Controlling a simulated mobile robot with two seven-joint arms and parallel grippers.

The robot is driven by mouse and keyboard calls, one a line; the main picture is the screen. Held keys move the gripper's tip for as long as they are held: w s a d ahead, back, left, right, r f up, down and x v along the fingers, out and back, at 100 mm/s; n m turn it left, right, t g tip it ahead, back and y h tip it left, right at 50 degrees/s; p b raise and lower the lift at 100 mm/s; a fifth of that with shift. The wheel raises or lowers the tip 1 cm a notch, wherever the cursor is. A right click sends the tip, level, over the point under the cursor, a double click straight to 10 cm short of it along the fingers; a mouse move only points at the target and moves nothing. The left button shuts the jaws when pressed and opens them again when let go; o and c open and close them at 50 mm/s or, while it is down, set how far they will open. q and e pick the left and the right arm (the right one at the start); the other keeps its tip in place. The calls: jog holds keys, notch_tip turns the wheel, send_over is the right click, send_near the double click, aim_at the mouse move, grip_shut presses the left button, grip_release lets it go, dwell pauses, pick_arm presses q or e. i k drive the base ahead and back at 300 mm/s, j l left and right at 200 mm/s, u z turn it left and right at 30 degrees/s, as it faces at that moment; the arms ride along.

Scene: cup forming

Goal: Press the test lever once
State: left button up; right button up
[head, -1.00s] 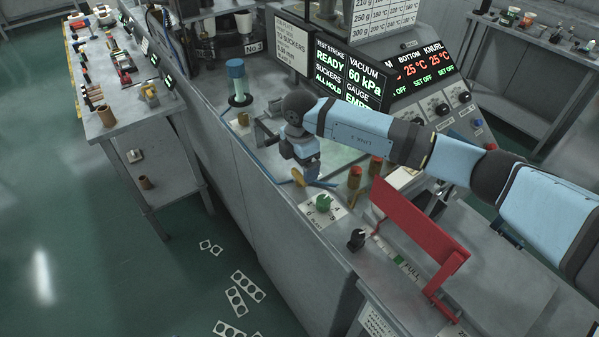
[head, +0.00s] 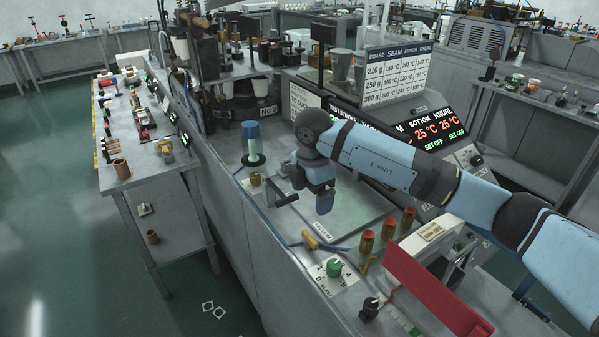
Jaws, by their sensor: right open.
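No label reading "test lever" is legible. A short dark bar handle on a grey bracket (head: 284,198) stands at the left edge of the pale plate and may be the lever. My right gripper (head: 325,208) hangs fingers down over the plate, just right of this handle and apart from it in the picture. It is open and holds nothing that I can see. My right arm comes in from the right and covers part of the display. My left gripper is out of view.
A blue-topped post (head: 251,138) stands behind the handle. A yellow-handled valve (head: 310,240), a green knob (head: 334,267), several red-brown cylinders (head: 387,229) and a red panel (head: 432,288) line the front. The plate (head: 350,212) is bare around the gripper.

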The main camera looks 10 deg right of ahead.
aim_at(278, 190)
jog(key=k+j, duration=0.15)
jog(key=k, duration=0.35)
jog(key=k+j, duration=0.15)
jog(key=k, duration=0.35)
